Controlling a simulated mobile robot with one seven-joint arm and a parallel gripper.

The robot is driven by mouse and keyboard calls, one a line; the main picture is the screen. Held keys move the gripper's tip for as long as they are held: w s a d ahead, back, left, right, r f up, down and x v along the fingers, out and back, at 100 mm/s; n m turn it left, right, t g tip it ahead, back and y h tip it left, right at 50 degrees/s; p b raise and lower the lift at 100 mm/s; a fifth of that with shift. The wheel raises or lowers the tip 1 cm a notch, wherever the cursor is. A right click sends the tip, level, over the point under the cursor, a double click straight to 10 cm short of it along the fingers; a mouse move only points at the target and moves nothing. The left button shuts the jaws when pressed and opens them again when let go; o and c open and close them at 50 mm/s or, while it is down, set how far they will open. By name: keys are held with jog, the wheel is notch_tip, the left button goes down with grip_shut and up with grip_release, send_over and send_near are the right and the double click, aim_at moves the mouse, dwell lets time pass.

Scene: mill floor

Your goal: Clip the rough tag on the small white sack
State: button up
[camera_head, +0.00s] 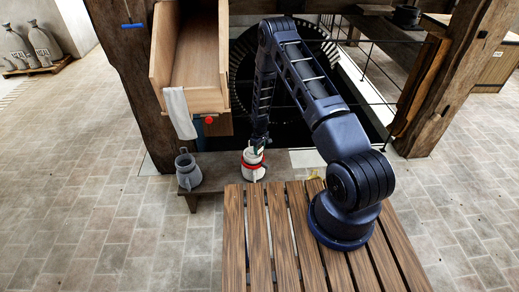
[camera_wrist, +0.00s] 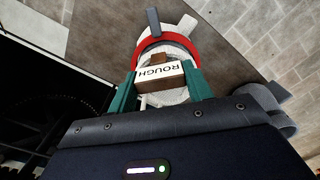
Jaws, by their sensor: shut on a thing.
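The small white sack (camera_head: 252,172) with a red band stands on a low bench, at the middle of the head view. It also shows beyond the fingers in the wrist view (camera_wrist: 172,50), the red band around its upper part. My gripper (camera_head: 257,147) is right over the sack's top. In the wrist view its green fingers are shut on the rough tag (camera_wrist: 160,73), a white plate lettered ROUGH with brown wooden parts. The tag is in front of the sack's neck; whether it touches or grips the sack I cannot tell.
A wooden chute (camera_head: 193,95) with a white cloth (camera_head: 179,112) hangs above. A slatted table (camera_head: 258,235) is in front. A dark pit with a wheel (camera_head: 245,65) lies behind.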

aim_at(260, 152)
jog(key=shift+f, duration=0.2)
jog(key=shift+f, duration=0.4)
jog(key=shift+f, duration=0.7)
jog(key=shift+f, duration=0.35)
jog(key=shift+f, duration=0.25)
jog(key=o, duration=1)
jog(key=shift+o, duration=0.2)
